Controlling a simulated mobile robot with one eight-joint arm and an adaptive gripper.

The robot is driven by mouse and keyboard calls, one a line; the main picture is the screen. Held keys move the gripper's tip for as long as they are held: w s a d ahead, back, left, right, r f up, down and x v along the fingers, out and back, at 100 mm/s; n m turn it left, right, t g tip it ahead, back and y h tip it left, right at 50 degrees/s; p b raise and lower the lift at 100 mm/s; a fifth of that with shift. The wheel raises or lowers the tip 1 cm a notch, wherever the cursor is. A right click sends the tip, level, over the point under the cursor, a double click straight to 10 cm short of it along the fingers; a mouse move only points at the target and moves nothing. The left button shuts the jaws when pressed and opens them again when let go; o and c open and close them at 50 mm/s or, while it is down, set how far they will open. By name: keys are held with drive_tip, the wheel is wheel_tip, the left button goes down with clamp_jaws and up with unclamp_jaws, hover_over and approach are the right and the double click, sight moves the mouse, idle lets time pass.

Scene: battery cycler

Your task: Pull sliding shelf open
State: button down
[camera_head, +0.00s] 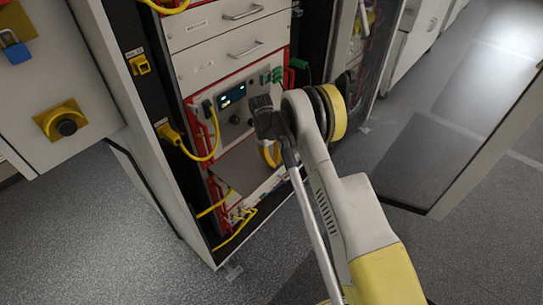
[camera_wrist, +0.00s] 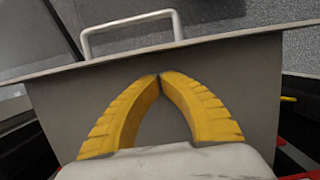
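The sliding shelf (camera_wrist: 70,110) is a flat grey panel that fills much of the wrist view. A silver bar handle (camera_wrist: 130,24) stands out from its far edge, with floor beyond it. My gripper (camera_wrist: 160,77) has yellow ribbed fingers that meet at their tips. Nothing shows between them, and the tips lie over the grey panel, short of the edge and apart from the handle. In the head view my gripper (camera_head: 270,153) is partly hidden by my arm, in front of the cabinet's lower part. A grey surface (camera_head: 238,168) shows beside it; the handle there is hidden.
Two white drawers with handles (camera_head: 245,51) sit above a unit with a lit display (camera_head: 232,96). Yellow cables (camera_head: 214,140) hang at the cabinet's left side. An open door (camera_head: 470,150) stands at right. Floor (camera_head: 110,240) is clear at lower left.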

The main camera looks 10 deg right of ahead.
sight(283, 172)
drive_tip(key=shift+s+d+r+b, duration=0.1)
drive_tip(key=shift+s+d+b, duration=0.1)
drive_tip(key=shift+s+d, duration=0.45)
drive_tip(key=shift+s+d+r+b, duration=0.1)
drive_tip(key=shift+s+d+b, duration=0.1)
drive_tip(key=shift+s+d, duration=0.45)
drive_tip(key=shift+s+a, duration=0.2)
drive_tip(key=s+d, duration=0.4)
drive_tip(key=s, duration=0.1)
drive_tip(key=shift+s, duration=0.35)
drive_tip(key=shift+d+b, duration=0.1)
drive_tip(key=shift+b, duration=0.2)
